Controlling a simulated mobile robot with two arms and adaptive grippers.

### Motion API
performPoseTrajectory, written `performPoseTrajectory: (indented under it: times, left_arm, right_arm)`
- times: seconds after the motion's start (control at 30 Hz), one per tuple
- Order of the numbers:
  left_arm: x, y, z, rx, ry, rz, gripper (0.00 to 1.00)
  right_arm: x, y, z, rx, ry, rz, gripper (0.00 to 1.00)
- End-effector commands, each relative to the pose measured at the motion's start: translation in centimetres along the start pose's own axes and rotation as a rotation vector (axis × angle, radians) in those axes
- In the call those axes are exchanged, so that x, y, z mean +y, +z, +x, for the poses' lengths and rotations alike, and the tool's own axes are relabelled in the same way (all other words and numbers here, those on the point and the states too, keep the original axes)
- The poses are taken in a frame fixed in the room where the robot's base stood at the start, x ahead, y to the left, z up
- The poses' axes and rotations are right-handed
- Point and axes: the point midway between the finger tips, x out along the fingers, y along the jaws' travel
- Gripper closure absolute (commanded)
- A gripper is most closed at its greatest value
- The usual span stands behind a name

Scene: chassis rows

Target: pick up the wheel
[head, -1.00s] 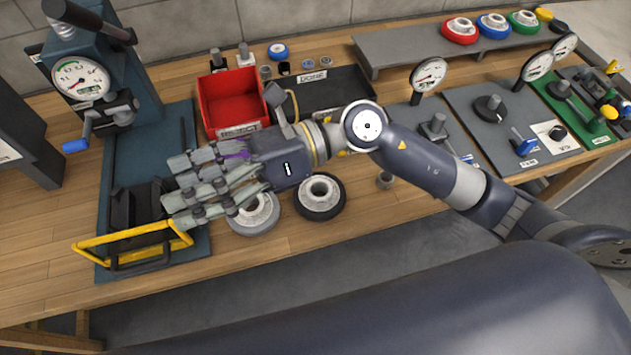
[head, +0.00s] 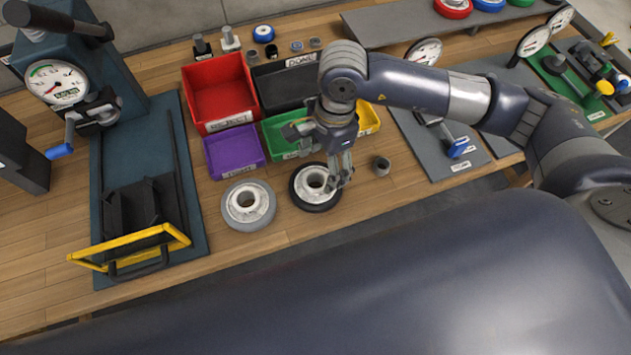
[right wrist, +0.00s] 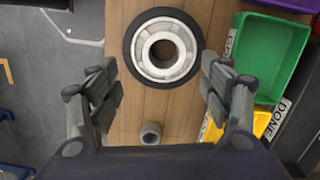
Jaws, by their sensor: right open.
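Two wheels lie flat on the wooden bench in the head view. One wheel (head: 249,206) has a grey tyre; the other, a black-tyred wheel (head: 308,201) with a pale hub, lies just right of it. My right gripper (head: 323,165) is open and empty, close over the far right part of the black wheel, which it partly hides. In the right wrist view the black wheel (right wrist: 135,62) lies ahead, between and beyond the open fingers (right wrist: 160,72). I cannot tell whether a finger touches it. My left gripper is not in view.
A small grey cylinder (head: 381,167) stands right of the black wheel. Purple (head: 233,153), red (head: 218,90), green (head: 278,138) and yellow (head: 370,117) bins lie behind. A press (head: 75,65) with a yellow guard (head: 130,242) stands left. Bare bench lies in front of the wheels.

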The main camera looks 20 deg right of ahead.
Motion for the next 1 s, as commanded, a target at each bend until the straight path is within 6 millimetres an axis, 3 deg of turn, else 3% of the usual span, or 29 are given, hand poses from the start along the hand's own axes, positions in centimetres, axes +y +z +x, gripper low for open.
performPoseTrajectory:
  times: [0.17,0.43,0.73,1.0]
  left_arm:
    - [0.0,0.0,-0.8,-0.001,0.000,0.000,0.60]
    - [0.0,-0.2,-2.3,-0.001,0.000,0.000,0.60]
    - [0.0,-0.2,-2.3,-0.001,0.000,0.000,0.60]
    - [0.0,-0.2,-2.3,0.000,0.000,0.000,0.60]
  right_arm:
    - [-0.1,0.2,1.2,-0.002,0.003,0.001,0.28]
    - [-0.5,0.6,5.0,-0.003,0.002,0.001,0.28]
    - [-0.6,0.5,5.8,-0.003,-0.001,-0.001,0.28]
    - [-0.5,0.5,5.7,-0.003,-0.001,0.000,0.87]
